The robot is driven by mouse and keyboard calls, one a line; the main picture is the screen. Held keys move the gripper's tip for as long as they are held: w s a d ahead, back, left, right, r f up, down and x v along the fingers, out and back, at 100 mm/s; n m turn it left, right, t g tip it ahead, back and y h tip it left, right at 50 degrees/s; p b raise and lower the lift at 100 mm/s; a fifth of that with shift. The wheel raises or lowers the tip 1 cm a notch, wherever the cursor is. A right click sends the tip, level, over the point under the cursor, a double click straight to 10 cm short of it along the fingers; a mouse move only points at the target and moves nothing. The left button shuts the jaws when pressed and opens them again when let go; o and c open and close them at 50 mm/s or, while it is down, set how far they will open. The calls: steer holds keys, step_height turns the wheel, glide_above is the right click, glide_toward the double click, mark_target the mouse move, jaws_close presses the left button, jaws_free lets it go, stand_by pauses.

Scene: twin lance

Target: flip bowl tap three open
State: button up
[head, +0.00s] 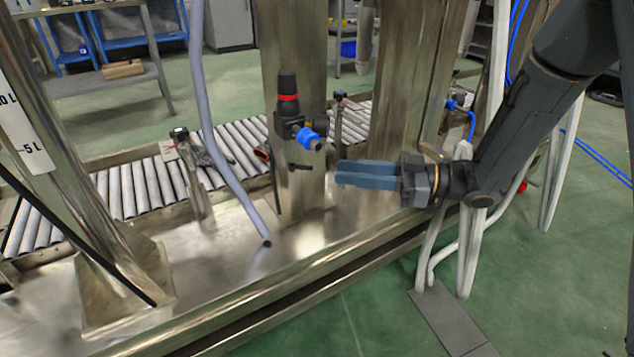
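My gripper (338,173) reaches in from the right and points left, with its two blue-grey fingers lying close together in the picture. The gap between them cannot be judged from this angle. A black valve body with a red ring (288,97) and a blue fitting (308,138) stands on the steel column left of my fingertips. A small dark lever (303,168) shows below it, just left of the fingertips and apart from them in the picture. An orange-red handle (262,153) sits further left. No label shows which tap is number three.
A roller conveyor (140,185) runs behind the steel frame. A grey hose (222,150) hangs in front of it, left of the valve. Steel columns (412,80) stand behind my gripper. The steel ledge (330,235) below is mostly clear. White pipes (470,250) stand near my arm.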

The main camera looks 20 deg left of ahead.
mark_target(296, 168)
steer(key=a+b, duration=0.1)
steer(key=a, duration=0.1)
steer(key=s+a+b, duration=0.1)
steer(key=a, duration=0.2)
steer(key=a+b, duration=0.1)
steer(key=a, duration=0.1)
steer(key=shift+s+a, duration=0.3)
jaws_close()
